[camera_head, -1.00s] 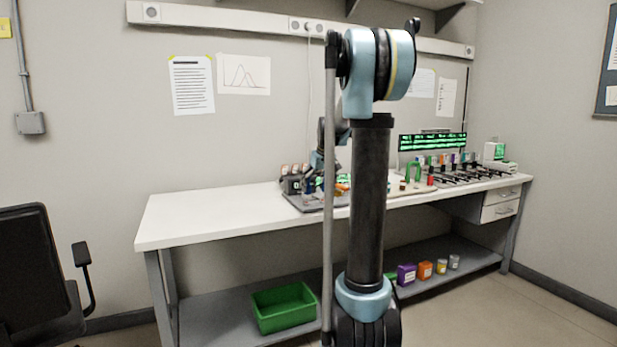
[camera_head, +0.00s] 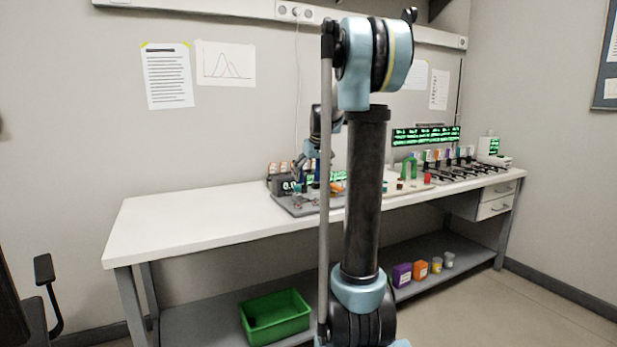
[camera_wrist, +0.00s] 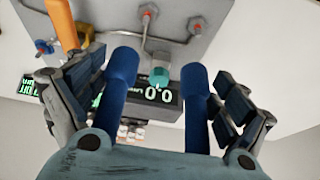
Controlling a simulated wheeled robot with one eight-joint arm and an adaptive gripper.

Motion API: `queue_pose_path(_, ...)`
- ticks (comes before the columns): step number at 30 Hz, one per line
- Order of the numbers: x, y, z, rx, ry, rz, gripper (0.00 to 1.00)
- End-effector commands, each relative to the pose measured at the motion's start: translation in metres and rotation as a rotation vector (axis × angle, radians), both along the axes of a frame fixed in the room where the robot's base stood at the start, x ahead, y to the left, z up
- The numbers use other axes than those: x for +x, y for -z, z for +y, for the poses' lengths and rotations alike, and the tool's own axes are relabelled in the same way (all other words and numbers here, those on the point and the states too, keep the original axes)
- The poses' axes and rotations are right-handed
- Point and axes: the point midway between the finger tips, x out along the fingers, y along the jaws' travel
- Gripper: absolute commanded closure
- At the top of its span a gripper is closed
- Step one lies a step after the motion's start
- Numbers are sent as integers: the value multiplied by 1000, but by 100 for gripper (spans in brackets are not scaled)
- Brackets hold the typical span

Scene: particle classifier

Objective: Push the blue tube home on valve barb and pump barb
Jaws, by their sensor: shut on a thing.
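The blue tube (camera_wrist: 122,75) shows in the wrist view as two blue lengths, one on each side of the middle, with ends pointing toward a grey plate (camera_wrist: 112,12). My gripper (camera_wrist: 157,88) is shut on the tube, its fingers outside the two lengths. Small metal fittings (camera_wrist: 150,14) stand on the plate beyond the tube ends. I cannot tell which are the valve barb and the pump barb. Both visible tube ends look apart from the fittings. In the head view my gripper is small, above the grey plate (camera_head: 291,207) on the bench, partly hidden by my arm.
An orange tube (camera_wrist: 61,24) stands left in the wrist view. A teal-capped part (camera_wrist: 160,74) and a 0.0 display (camera_wrist: 158,95) lie between the blue lengths. The white bench (camera_head: 170,221) is clear on its left; a green bin (camera_head: 275,318) sits below.

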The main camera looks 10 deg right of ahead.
Motion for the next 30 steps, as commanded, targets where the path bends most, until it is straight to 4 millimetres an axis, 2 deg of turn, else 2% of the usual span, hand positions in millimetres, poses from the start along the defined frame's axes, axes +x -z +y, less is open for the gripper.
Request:
queue_pose_path(3,0,0,9,0,-12,0,34)
queue_pose_path(8,-2,3,9,0,-12,-2,34)
queue_pose_path(30,-2,54,0,0,-1,-2,34)
